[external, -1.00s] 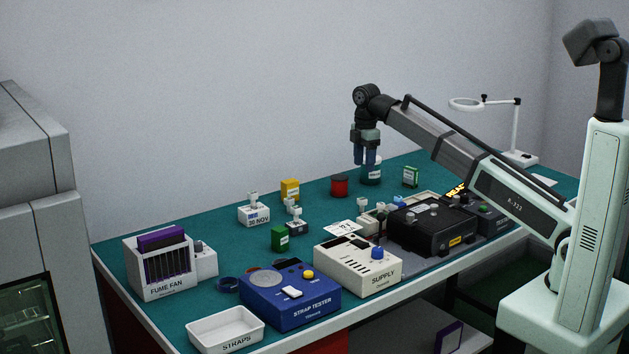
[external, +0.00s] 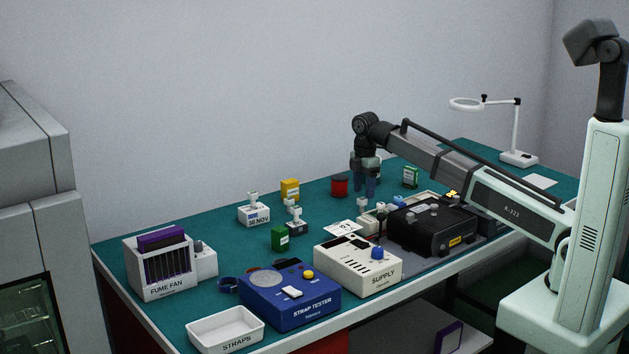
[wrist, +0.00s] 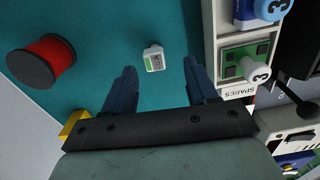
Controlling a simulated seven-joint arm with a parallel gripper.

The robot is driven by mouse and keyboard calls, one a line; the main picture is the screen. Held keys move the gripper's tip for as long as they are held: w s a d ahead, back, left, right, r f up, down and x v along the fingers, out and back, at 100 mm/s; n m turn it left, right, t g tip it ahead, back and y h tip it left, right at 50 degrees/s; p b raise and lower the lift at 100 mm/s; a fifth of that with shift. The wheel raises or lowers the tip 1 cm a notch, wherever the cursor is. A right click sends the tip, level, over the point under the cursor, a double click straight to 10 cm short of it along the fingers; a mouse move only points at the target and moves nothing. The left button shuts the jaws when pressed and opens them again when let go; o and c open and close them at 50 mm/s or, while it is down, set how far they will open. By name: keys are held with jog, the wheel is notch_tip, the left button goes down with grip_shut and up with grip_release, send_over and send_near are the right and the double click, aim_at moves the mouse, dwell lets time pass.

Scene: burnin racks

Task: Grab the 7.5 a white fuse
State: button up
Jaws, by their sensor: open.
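A small white block with a green-edged printed label (wrist: 154,59) lies on the teal mat in the wrist view. It looks like a fuse, but its rating is too small to read. My gripper (wrist: 159,78) is open, with its two blue fingers on either side of the block's line and their tips just short of it. Nothing is between the fingers. In the external view my gripper (external: 365,194) points down over the mat, left of the spares tray, and the block cannot be made out there.
A red spool (wrist: 41,61) stands left of my fingers. The white-walled SPARES tray (wrist: 209,50), holding parts marked 3, is close on the right. A black box (external: 430,226) and the SUPPLY unit (external: 345,262) stand nearer the front. Mat around the block is clear.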

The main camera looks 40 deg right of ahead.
aim_at(362, 198)
jog(key=shift+w+f, duration=0.2)
jog(key=shift+f, duration=1.1)
jog(key=shift+w+f, duration=0.15)
jog(key=shift+f, duration=1.1)
jog(key=c, duration=1)
jog(key=shift+r, duration=0.15)
jog(key=shift+c, duration=0.2)
